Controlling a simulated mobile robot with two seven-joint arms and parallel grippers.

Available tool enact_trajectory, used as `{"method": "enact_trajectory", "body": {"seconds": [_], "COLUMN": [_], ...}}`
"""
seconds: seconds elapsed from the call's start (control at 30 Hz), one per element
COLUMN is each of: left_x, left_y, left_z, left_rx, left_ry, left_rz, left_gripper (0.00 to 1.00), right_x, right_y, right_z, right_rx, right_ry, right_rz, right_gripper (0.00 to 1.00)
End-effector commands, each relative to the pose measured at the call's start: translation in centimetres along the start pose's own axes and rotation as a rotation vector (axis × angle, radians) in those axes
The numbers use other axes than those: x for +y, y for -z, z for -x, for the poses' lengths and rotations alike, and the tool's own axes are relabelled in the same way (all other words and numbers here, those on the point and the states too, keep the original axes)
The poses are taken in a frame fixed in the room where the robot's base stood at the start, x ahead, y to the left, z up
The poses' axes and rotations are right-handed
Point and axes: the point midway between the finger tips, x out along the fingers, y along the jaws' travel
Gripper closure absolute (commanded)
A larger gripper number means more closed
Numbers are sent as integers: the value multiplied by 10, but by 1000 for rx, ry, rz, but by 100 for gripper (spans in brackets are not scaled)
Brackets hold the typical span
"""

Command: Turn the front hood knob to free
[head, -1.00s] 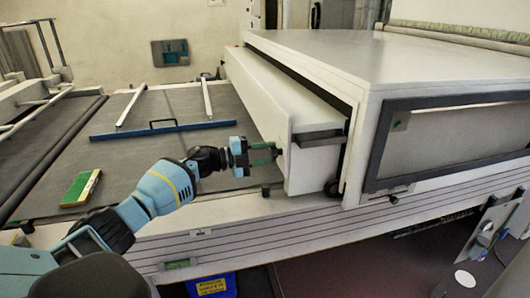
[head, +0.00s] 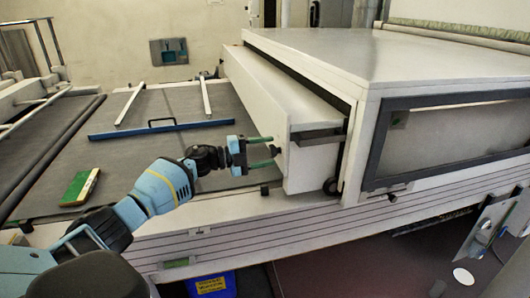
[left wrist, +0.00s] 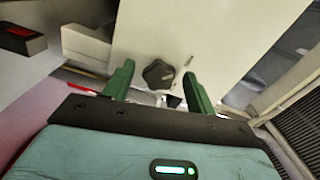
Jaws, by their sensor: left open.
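In the wrist view the knob shows between the fingertips, one on each side, with no visible contact. I cannot tell how far the tips are from the face. My right gripper is not in view.
A large white housing (head: 400,58) with a dark-framed window stands right of the hood. A blue bar (head: 160,130) lies across the dark bed (head: 130,165). A blue bin (head: 212,285) is below the front edge.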

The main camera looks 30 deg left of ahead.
Motion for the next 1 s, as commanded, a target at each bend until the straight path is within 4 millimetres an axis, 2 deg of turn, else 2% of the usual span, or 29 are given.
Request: {"method": "enact_trajectory", "body": {"seconds": [0.3,0.5,0.67,1.0], "left_x": [3,2,0,0], "left_y": [-1,0,0,0], "left_z": [47,70,76,75], "left_rx": [-3,-1,0,0], "left_ry": [-6,-4,-1,0], "left_rz": [1,1,1,0], "left_gripper": [44,44,44,44], "right_x": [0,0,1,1], "right_y": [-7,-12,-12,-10], "right_z": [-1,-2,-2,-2], "right_rx": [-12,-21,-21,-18], "right_ry": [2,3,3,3], "right_rz": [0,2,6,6], "right_gripper": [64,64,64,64]}}
